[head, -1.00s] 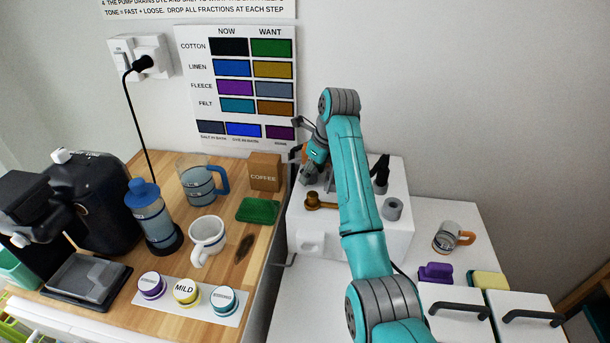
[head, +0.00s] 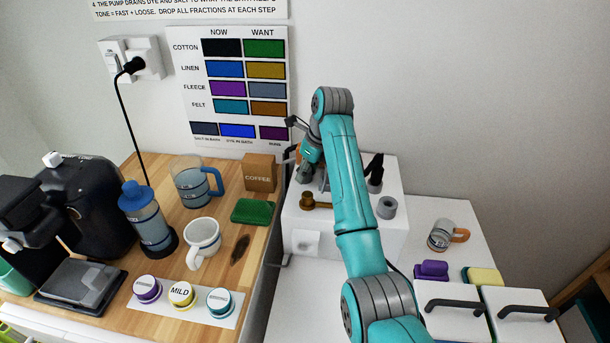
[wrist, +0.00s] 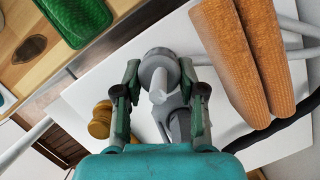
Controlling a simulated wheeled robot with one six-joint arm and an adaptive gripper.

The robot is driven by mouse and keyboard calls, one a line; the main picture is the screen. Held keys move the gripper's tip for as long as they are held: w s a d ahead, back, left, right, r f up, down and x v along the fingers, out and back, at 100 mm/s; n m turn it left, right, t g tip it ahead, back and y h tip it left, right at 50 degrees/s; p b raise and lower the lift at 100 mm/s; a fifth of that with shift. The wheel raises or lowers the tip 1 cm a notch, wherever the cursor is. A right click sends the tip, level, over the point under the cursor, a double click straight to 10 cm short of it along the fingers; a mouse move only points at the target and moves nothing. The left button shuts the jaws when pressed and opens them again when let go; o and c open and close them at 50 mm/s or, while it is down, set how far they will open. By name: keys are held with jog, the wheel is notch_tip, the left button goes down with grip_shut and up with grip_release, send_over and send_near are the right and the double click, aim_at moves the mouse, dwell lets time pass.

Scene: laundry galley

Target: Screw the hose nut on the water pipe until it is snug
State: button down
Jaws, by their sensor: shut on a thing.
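My gripper (wrist: 160,76) has its two dark green fingers on either side of a grey round nut (wrist: 157,62), which I take for the hose nut. The gripper is shut on it. A pale tip shows in the middle of the nut, and a grey piece (wrist: 181,126) lies just below it between the fingers; I cannot tell which is the water pipe or how far the nut is threaded. In the head view my gripper (head: 307,165) is low over the white box (head: 350,232), and my arm partly hides that spot.
A brass fitting (head: 310,201) and a grey ring (head: 387,207) are on the white box. Orange-brown ribbed pieces (wrist: 228,55) and a black hose (wrist: 270,136) lie close to my gripper in the wrist view. The wooden counter (head: 215,275) with mugs is to the left.

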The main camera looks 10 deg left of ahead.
jog(key=shift+r, duration=3.4)
